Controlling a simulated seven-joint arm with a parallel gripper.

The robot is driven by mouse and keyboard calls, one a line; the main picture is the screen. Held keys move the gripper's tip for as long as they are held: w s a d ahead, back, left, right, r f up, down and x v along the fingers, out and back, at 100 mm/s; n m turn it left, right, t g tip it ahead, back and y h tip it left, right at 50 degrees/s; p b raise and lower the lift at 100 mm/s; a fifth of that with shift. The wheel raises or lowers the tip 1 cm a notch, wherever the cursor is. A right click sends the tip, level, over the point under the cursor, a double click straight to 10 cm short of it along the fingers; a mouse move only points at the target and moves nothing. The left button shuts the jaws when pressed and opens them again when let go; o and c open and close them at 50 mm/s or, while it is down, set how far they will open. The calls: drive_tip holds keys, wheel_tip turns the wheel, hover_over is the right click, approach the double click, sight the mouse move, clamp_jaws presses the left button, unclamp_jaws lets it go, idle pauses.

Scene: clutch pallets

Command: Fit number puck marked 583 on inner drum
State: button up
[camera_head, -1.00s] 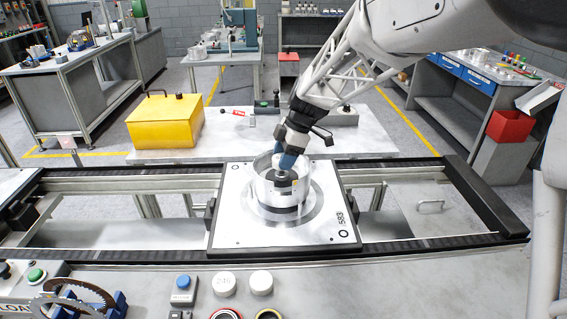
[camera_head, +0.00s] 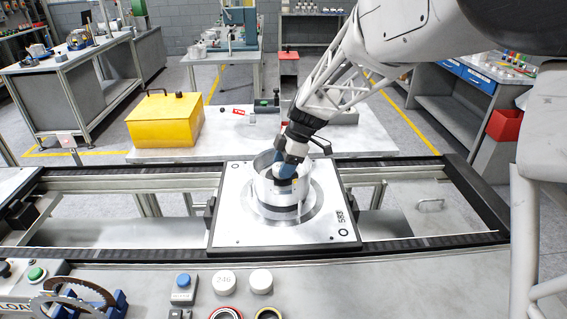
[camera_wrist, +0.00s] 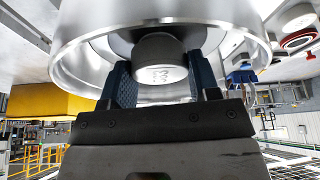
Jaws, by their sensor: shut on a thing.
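The silver drum (camera_head: 268,188) sits at the middle of a square pallet plate (camera_head: 235,225) whose edge is marked 583. My gripper (camera_head: 287,168) reaches down into the open top of the drum. In the wrist view my gripper (camera_wrist: 160,84) has its blue fingers on both sides of a pale round puck (camera_wrist: 160,72), shut on it. The puck is inside the drum's shiny rim (camera_wrist: 85,50), by a dark round centre part. A faint mark shows on the puck, too small to read. Whether the puck touches the centre part cannot be told.
A white puck (camera_head: 224,282) marked 246 and another white puck (camera_head: 261,282) lie on the front bench, beside a blue button box (camera_head: 183,289). Dark rails (camera_head: 110,254) run along the pallet. A yellow box (camera_head: 165,122) stands on the table behind.

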drive_tip(key=shift+f, duration=0.15)
drive_tip(key=o, duration=0.9)
drive_tip(key=shift+r, duration=0.65)
drive_tip(key=v, duration=1.2)
